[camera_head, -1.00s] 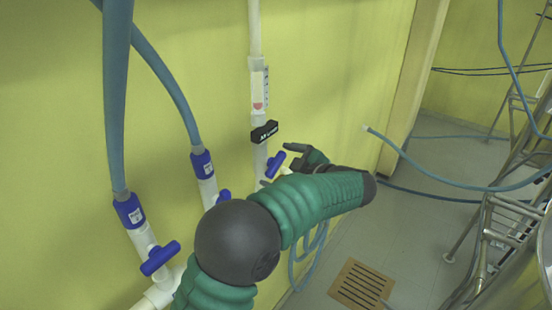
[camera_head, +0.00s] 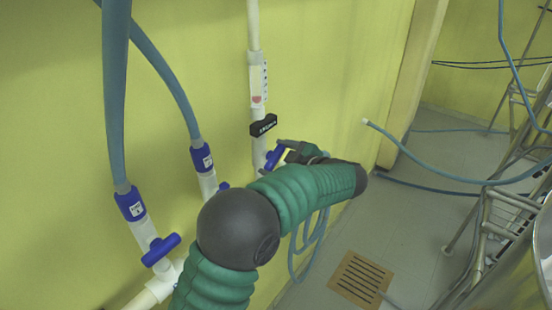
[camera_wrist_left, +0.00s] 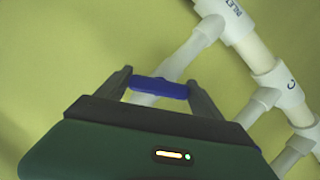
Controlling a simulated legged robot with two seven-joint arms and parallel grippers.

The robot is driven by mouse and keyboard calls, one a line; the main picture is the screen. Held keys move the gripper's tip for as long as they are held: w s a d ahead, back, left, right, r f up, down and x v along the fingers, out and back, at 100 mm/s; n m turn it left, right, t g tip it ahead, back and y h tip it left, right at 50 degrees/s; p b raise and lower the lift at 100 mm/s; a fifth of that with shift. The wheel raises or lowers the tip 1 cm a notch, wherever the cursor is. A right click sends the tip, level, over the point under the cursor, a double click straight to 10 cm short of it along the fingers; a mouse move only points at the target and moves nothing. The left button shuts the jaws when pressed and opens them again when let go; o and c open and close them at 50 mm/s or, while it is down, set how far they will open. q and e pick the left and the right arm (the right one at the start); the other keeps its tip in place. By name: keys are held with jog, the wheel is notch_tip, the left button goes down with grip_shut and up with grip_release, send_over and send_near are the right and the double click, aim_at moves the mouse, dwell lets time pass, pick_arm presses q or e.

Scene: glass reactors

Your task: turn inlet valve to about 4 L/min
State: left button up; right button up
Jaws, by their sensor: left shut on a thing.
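My left gripper (camera_head: 283,152) is at the handle. In the left wrist view the blue handle (camera_wrist_left: 160,87) lies across between the two fingers of my left gripper (camera_wrist_left: 158,90), which is shut on it. The handle's stem meets a white pipe behind it. My right gripper does not show.
Two more blue valve handles show, one at the lower left (camera_head: 160,249) and one partly hidden behind my arm. Blue hoses (camera_head: 117,100) run down to them along the yellow wall. A floor grate (camera_head: 360,280) and a metal frame (camera_head: 490,230) are at the right.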

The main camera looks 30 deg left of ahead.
pick_arm(q)
jog(key=n+b, duration=0.1)
jog(key=b, duration=0.3)
jog(key=shift+f+n+t, duration=0.3)
jog(key=shift+f+t, duration=0.05)
jog(key=shift+t, duration=0.05)
jog(key=shift+r+n+b, duration=0.3)
jog(key=shift+b, duration=0.3)
jog(key=shift+r, duration=0.15)
jog(key=o, duration=1.1)
jog(key=shift+o, duration=1.2)
jog(key=shift+w+a, duration=0.1)
jog(key=shift+a, duration=0.1)
